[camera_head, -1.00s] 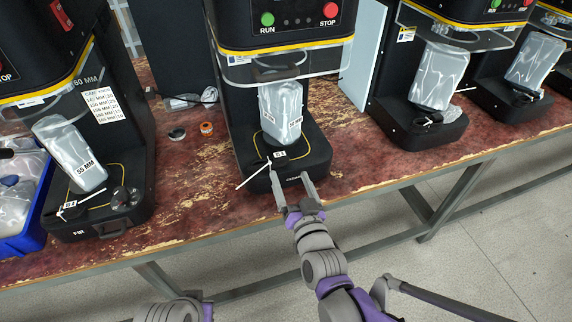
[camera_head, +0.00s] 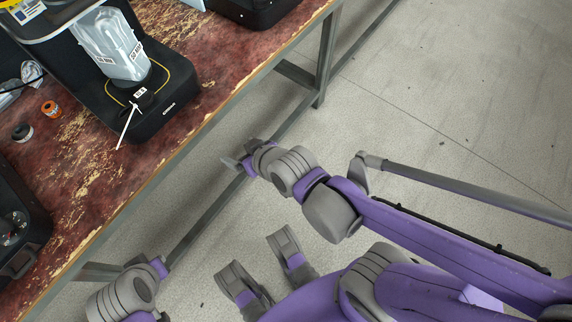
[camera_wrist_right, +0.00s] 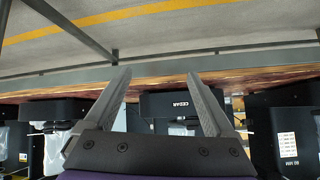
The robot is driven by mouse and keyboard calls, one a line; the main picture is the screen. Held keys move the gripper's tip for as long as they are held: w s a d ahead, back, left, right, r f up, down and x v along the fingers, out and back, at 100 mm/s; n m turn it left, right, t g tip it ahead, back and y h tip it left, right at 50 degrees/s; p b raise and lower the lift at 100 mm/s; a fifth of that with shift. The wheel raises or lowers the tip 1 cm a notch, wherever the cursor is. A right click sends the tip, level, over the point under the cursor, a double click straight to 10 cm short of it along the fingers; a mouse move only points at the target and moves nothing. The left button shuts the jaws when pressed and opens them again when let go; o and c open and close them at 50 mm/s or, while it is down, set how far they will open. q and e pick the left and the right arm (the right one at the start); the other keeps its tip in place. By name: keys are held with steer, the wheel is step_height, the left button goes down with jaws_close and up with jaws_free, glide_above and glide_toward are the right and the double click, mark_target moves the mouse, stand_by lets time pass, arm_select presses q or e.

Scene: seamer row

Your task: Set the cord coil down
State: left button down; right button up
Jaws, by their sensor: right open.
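A small dark item with a white tag and a thin white strip (camera_head: 137,98) lies on the front of the black machine base (camera_head: 178,112). It may be the cord coil, but its shape is too small to tell. My right gripper (camera_head: 235,165) is open and empty, apart from the base, beyond the bench's front edge. In the right wrist view its two fingers (camera_wrist_right: 160,95) are spread with nothing between them, and the CEDAR-marked base front shows beyond. A part of my left gripper (camera_head: 158,266) shows at the lower left; its fingers cannot be made out.
A clear pouch (camera_head: 110,48) leans in the machine above the base. An orange roll (camera_head: 50,108) and a dark ring (camera_head: 22,132) lie on the worn red bench (camera_head: 95,165). Its metal frame (camera_head: 322,60) runs along the front. Open grey floor (camera_head: 450,110) lies to the right.

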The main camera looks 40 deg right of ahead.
steer(key=s+d+f+g+h, duration=0.2)
steer(key=s+d+g, duration=0.3)
steer(key=s, duration=0.6)
steer(key=shift+d+f, duration=0.55)
steer(key=shift+f, duration=0.05)
stand_by(1.5)
